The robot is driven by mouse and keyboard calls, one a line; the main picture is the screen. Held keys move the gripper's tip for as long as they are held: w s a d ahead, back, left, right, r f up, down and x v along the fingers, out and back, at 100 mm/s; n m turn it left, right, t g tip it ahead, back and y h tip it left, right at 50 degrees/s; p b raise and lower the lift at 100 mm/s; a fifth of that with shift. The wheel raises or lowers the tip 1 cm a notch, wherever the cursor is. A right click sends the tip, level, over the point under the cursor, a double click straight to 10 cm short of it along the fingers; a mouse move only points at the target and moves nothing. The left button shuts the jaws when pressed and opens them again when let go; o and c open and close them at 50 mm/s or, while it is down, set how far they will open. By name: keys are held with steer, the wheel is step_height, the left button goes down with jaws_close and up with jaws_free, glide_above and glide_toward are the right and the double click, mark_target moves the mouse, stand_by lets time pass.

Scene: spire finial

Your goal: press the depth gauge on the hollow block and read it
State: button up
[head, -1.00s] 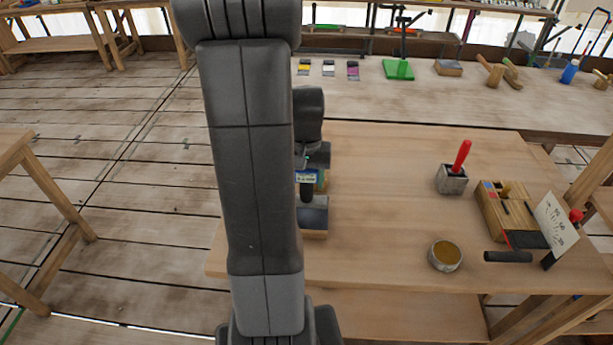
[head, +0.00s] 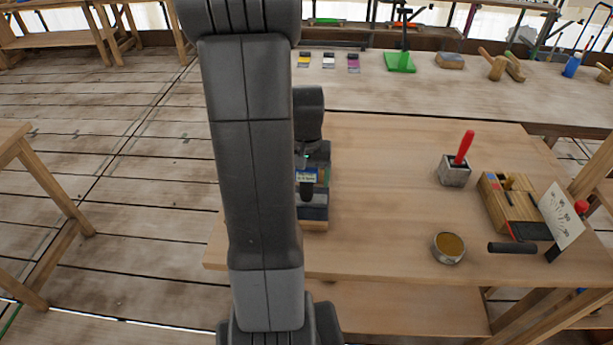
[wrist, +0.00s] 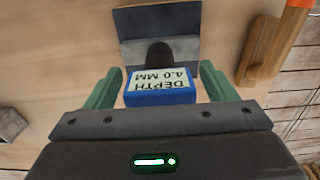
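The depth gauge (wrist: 160,95) is a blue block with a pale label and a dark rounded stem. Its label appears upside down in the wrist view and reads "DEPTH 4.0 MM". The gauge also shows in the head view (head: 307,178), below my gripper. The hollow block (wrist: 185,47), grey with a darker part, lies beyond the stem. It also shows in the head view (head: 314,212). Whether the stem touches the block I cannot tell.
On the wooden table (head: 390,200) stand a grey holder (head: 453,175) with a red-handled tool, a round tin (head: 448,248) and a wooden box (head: 508,205). A white card (head: 563,215) leans at the right. The table's middle is clear.

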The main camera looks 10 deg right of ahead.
step_height(320, 180, up, 14)
stand_by(0.6)
steer(key=shift+f, duration=0.15)
step_height(320, 180, down, 14)
steer(key=shift+r, duration=0.1)
steer(key=shift+w+r+p, duration=0.1)
steer(key=shift+r+p, duration=0.45)
steer(key=shift+r, duration=0.1)
steer(key=shift+r+p, duration=0.4)
steer(key=shift+r, duration=0.15)
